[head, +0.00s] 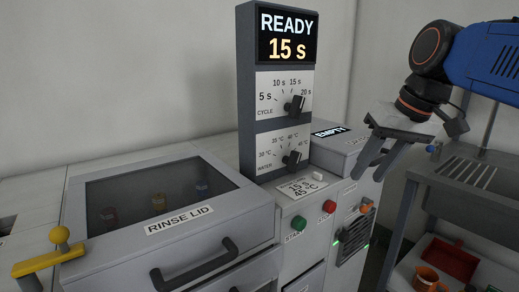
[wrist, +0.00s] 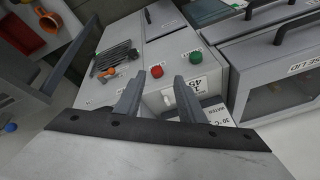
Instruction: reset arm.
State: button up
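My gripper (head: 366,176) hangs at the right of the head view, in front of the grey box with the "EMPTY" display (head: 327,132). Its two grey fingers are apart with nothing between them. In the wrist view my gripper (wrist: 158,75) is also open and empty. Its fingers point toward the control top, with the red button (wrist: 157,71) and the "15 s 45 °C" label seen past them. My blue upper arm link shows at the top right of the head view.
A tall panel (head: 246,75) reads "READY 15 s" and carries two black knobs. The closed rinse lid (head: 178,228) is at left, with coloured items under its glass. Green start (head: 299,223) and red stop (head: 328,206) buttons sit in front. A grey rack and red tray (head: 449,262) stand at right.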

jog(key=s+d+f+h, duration=0.1)
jog(key=s+f, duration=0.3)
jog(key=f, duration=0.4)
jog(key=s+d+f, duration=0.2)
jog(key=s+f, duration=0.2)
jog(key=f, duration=0.4)
jog(key=s+d+f+m+t+h, duration=0.1)
jog(key=s+d+f, duration=0.1)
jog(key=s+f, duration=0.3)
notch_tip(320, 180, down, 4)
jog(key=shift+r+h, duration=0.15)
jog(key=shift+h, duration=0.15)
jog(key=shift+r, duration=0.1)
